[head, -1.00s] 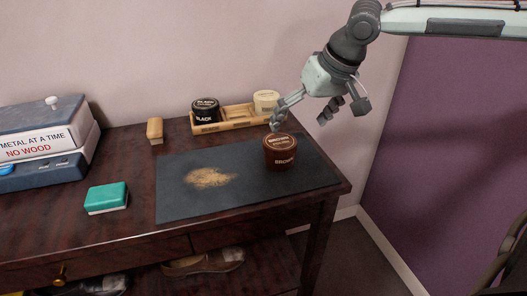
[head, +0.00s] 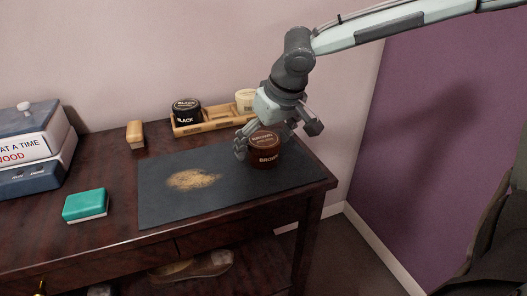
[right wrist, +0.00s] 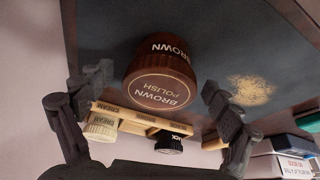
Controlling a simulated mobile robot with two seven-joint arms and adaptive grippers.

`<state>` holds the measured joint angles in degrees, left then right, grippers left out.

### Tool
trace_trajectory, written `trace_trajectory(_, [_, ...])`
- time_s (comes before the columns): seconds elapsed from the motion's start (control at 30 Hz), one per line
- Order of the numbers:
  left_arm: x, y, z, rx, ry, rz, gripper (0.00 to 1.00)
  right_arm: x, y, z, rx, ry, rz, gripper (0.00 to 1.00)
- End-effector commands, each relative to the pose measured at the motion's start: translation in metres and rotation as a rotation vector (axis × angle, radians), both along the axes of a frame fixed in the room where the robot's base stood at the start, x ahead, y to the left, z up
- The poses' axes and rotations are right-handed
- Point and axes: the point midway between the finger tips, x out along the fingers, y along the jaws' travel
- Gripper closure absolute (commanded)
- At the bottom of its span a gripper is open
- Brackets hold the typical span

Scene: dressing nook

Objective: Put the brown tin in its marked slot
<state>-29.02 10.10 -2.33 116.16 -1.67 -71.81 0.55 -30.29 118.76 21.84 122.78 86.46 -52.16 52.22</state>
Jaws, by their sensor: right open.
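The brown tin (head: 264,158), labelled "BROWN POLISH", stands upright on the dark mat toward its right end. It also shows in the right wrist view (right wrist: 160,82), lying between the two spread fingers. My right gripper (head: 277,140) is open over the tin, one finger at its left side and the other at its upper right; I cannot tell whether they touch it. The wooden tray (head: 208,126) behind holds a black tin (head: 186,112) at its left and a cream tin (head: 245,100) at its right. The middle section between them appears empty. My left gripper is out of view.
The dark mat (head: 160,208) carries a patch of tan powder (head: 192,180). A wooden-backed brush (head: 135,133), a teal-and-white block (head: 85,205) and stacked boxes (head: 30,150) stand to the left. The table's right edge is close to the mat.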

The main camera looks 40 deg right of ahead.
Motion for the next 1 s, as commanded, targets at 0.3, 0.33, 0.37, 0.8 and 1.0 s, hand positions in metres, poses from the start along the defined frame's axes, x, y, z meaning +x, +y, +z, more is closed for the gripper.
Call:
trace_trajectory(0.3, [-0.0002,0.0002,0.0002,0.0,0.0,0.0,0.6,-0.0001,0.0001,0.0006,0.0,0.0,0.0,0.3])
trace_trajectory(0.33, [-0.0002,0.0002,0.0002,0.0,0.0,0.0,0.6,-0.0002,0.0001,0.0006,0.0,0.0,0.0,0.34])
trace_trajectory(0.37, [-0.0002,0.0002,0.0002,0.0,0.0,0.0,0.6,-0.0002,0.0001,0.0006,0.0,0.0,0.0,0.38])
trace_trajectory(0.8, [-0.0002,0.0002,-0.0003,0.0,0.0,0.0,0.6,-0.0001,0.0003,0.0009,0.001,-0.001,0.0,0.68])
trace_trajectory(1.0, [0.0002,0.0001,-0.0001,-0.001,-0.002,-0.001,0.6,0.0005,0.0002,0.0101,0.001,-0.002,0.0,0.68])
